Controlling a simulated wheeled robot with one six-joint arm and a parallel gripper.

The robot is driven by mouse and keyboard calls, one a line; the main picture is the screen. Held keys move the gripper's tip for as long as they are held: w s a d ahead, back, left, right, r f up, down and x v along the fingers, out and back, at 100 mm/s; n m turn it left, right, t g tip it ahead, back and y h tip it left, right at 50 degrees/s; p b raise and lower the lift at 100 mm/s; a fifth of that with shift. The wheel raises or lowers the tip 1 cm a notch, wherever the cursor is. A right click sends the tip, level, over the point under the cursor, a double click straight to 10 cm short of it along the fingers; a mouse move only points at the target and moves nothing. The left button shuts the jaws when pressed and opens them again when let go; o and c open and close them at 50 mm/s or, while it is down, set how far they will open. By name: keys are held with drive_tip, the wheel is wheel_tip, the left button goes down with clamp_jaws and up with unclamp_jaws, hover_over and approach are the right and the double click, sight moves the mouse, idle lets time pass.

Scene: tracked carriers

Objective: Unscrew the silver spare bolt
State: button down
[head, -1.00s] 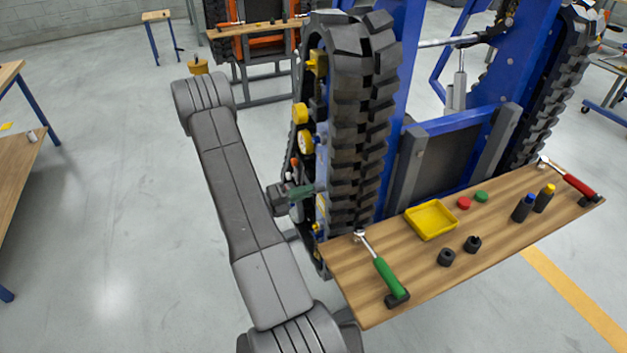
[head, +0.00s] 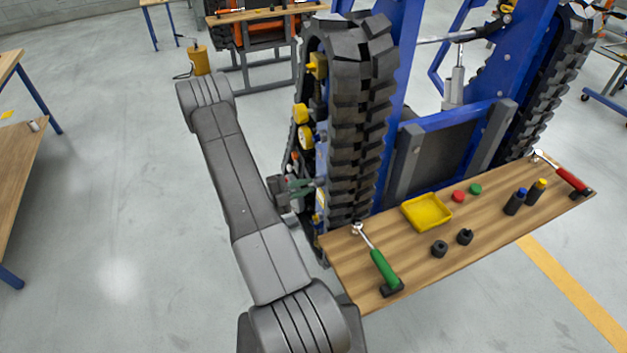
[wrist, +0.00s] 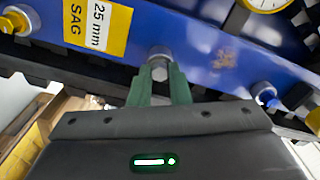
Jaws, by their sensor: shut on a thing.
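The silver bolt (wrist: 159,70) sits on the blue side frame of the tracked carrier, in the upper middle of the wrist view. My gripper (wrist: 160,77) has its green fingers shut on it, one on each side. The fingers hide part of the bolt. In the head view my gripper (head: 312,184) reaches the carrier's side beside the left track (head: 357,120); the bolt itself cannot be made out there.
A yellow "25 mm SAG" label (wrist: 97,25), a dial gauge (wrist: 266,3) and another bolt (wrist: 263,92) are near my gripper. A wooden shelf (head: 400,265) holds a green-handled wrench (head: 383,266), a yellow tray (head: 427,210) and sockets.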

drive_tip(key=n, duration=0.6)
drive_tip(key=shift+n, duration=0.3)
drive_tip(key=c, duration=1.5)
unclamp_jaws()
